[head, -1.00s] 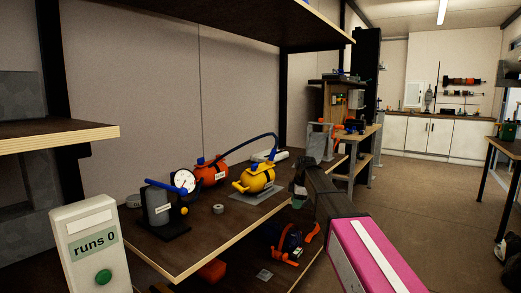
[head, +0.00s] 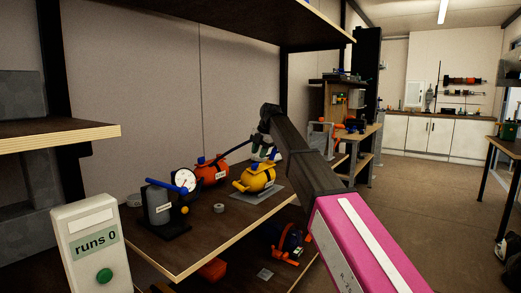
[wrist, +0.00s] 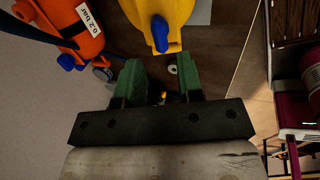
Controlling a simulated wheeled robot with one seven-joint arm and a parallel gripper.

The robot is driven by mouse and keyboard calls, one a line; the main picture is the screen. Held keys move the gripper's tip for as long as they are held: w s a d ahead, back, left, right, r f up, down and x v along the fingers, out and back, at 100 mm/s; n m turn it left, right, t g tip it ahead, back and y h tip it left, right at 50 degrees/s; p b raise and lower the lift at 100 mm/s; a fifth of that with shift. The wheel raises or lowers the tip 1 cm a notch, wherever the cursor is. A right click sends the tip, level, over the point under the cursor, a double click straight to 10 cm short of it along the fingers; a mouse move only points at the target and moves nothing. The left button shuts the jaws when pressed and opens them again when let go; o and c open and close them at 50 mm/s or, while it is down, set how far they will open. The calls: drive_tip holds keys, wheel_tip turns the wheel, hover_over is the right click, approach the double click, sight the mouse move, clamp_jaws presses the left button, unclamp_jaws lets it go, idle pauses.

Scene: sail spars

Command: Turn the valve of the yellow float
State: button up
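The yellow float (head: 258,179), with a black strap and a white label, lies on a grey mat (head: 262,196) on the workbench. Its blue valve handle (head: 238,185) sticks out at the left end. In the wrist view the yellow float (wrist: 184,12) is at the top, with the blue handle (wrist: 160,34) pointing toward my gripper. My gripper (wrist: 159,75) has its green fingers apart with nothing between them. In the head view my gripper (head: 265,153) is above the float, apart from the handle, and partly hides the hose.
An orange float (head: 211,173) labelled in bar lies left of the yellow one; it also shows in the wrist view (wrist: 75,25). A gauge (head: 184,181), a grey cylinder with a blue lever (head: 160,205) and a grey ring (head: 218,208) stand nearby. A shelf (head: 230,25) hangs above.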

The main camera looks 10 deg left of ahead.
sight(256, 163)
drive_tip(key=x, duration=0.6)
drive_tip(key=c, duration=0.6)
drive_tip(key=shift+o, duration=0.2)
drive_tip(key=n, duration=0.4)
drive_tip(key=shift+w+n, duration=0.1)
drive_tip(key=shift+n, duration=0.2)
drive_tip(key=n, duration=0.3)
drive_tip(key=shift+n, duration=0.3)
drive_tip(key=o, duration=0.4)
drive_tip(key=m, duration=0.9)
drive_tip(key=shift+m, duration=0.4)
drive_tip(key=c, duration=0.3)
drive_tip(key=shift+c, duration=0.2)
